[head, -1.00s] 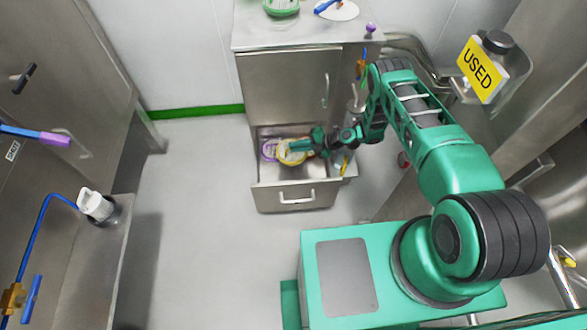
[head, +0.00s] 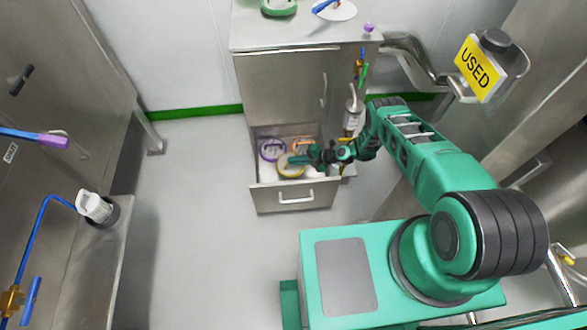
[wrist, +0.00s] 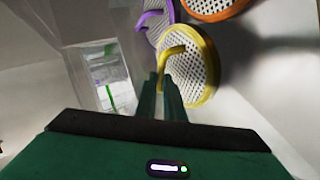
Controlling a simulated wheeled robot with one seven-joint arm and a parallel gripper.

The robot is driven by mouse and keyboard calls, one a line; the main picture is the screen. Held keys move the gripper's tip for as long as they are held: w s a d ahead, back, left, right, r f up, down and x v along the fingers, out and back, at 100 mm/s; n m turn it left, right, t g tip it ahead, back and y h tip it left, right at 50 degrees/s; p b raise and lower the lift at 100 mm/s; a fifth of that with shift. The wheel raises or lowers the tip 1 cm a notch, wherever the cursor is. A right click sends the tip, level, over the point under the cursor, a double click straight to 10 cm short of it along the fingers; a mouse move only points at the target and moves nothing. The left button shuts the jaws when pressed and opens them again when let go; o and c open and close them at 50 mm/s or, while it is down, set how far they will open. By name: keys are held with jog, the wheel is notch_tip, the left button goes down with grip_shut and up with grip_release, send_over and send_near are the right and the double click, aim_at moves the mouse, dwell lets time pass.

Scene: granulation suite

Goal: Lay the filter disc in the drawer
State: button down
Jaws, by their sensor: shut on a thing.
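The yellow-rimmed filter disc (head: 290,171), with a perforated pale face, is inside the open drawer (head: 268,196). It also shows in the wrist view (wrist: 199,68), where my gripper (wrist: 166,82) is shut on its bent yellow handle. In the head view my gripper (head: 300,160) reaches into the drawer from the right. A purple-rimmed disc (head: 271,149) and an orange-rimmed disc (head: 302,145) lie behind the yellow one in the drawer. I cannot tell whether the yellow disc touches the drawer floor.
The drawer is at the bottom of a steel cabinet (head: 285,85). A steel bench (head: 95,250) stands at the left. The floor before the drawer is clear.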

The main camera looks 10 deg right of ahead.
aim_at(289, 171)
jog(key=shift+s+f, duration=0.1)
jog(key=shift+s, duration=1.45)
jog(key=shift+w+f, duration=0.1)
jog(key=shift+f, duration=0.4)
jog(key=shift+f, duration=0.6)
jog(key=c, duration=1.9)
grip_release()
jog(key=shift+s+d+f, duration=0.1)
jog(key=shift+s, duration=0.1)
jog(key=shift+o, duration=0.2)
jog(key=shift+s+f, duration=0.1)
jog(key=shift+r, duration=0.4)
jog(key=v, duration=0.7)
jog(key=shift+r, duration=0.5)
